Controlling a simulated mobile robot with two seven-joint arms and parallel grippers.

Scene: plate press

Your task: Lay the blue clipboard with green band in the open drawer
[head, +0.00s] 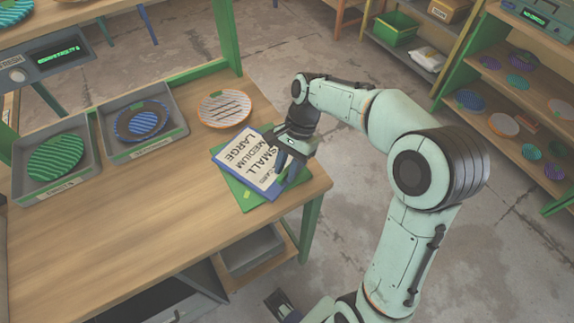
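The blue clipboard (233,161) carries a white sheet reading SMALL, MEDIUM, LARGE. It lies at the table's right end, over a green board or sheet (238,191) that shows along its lower left side. My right gripper (283,158) is over the clipboard's right side and hides part of it. Whether its fingers are closed on the clipboard is unclear. No green band can be made out. The open drawer (252,262) is grey inside, below the table's right front edge. A dark part at the bottom edge (281,304) may be my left gripper; its fingers are unclear.
On the wooden table (130,230) stand two grey trays, one with a green plate (57,158), one with a blue plate (141,120). An orange-rimmed striped plate (224,108) lies behind the clipboard. A green post (226,35) rises at the back. Shelves (510,115) stand right.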

